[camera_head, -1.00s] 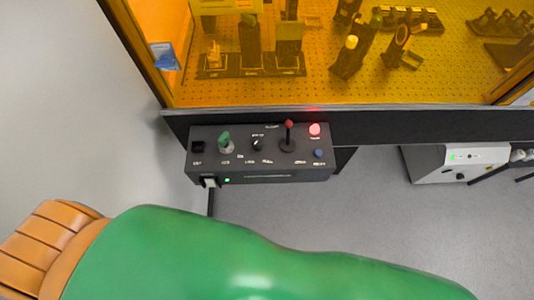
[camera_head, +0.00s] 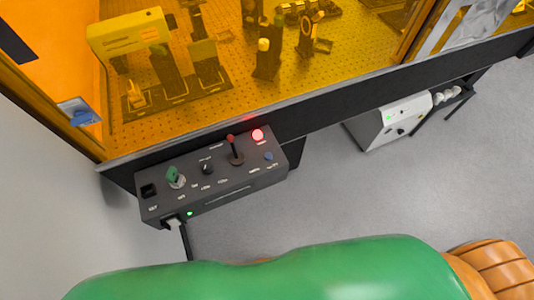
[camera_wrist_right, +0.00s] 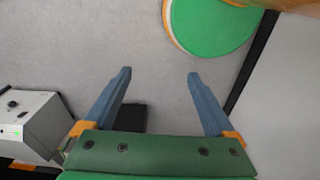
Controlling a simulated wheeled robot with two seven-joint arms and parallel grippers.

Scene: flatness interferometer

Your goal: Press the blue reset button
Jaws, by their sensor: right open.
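The black control box (camera_head: 215,200) is fixed under the front edge of the bench in the head view. The small blue reset button (camera_head: 268,156) is at its right end, in front of a lit red lamp (camera_head: 258,135). A red-tipped lever (camera_head: 234,150), a black knob (camera_head: 207,168) and a green key switch (camera_head: 175,177) sit to its left. My right gripper (camera_wrist_right: 160,75) shows in the right wrist view, open and empty over the grey floor, with no part of the control box seen there. My left gripper is not in view.
An amber-windowed enclosure (camera_head: 250,60) with optics inside stands behind the box. A white unit (camera_head: 390,122) is under the bench at right, and also at the left of the wrist view (camera_wrist_right: 28,125). A cable (camera_head: 186,240) hangs from the box. Floor in front is clear.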

